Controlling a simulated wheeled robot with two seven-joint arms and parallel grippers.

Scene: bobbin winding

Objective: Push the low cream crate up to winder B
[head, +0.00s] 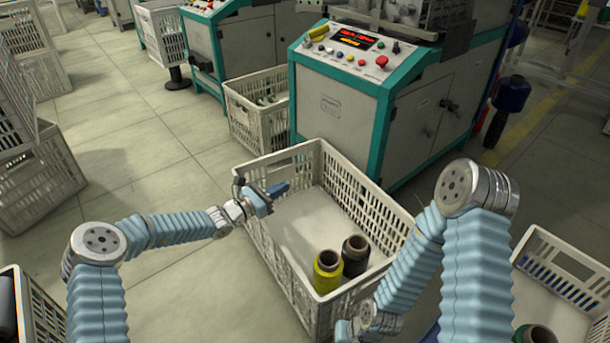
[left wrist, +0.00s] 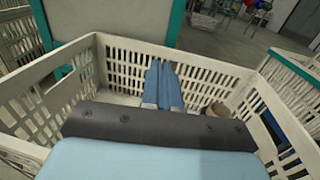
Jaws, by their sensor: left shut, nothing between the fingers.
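The low cream crate (head: 283,253) stands on the floor in front of the nearest grey and teal winder (head: 335,108). I cannot read a letter on that winder. The crate's far wall hides the winder's foot, so any gap is unclear. A yellow bobbin (head: 327,272) and a black bobbin (head: 355,257) stand inside the crate. My left gripper (head: 284,188) reaches across the crate's left wall, shut and empty. In the left wrist view its blue fingers (left wrist: 162,78) lie together in front of the slatted wall (left wrist: 195,80). My right gripper (head: 345,330) is mostly cut off at the bottom edge.
Another cream crate (head: 248,122) stands beside the winder, left of it. Stacked crates (head: 45,185) stand at the far left. A crate (head: 540,255) with a green bobbin (head: 535,334) is at the lower right. The tiled floor (head: 140,150) at left centre is clear.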

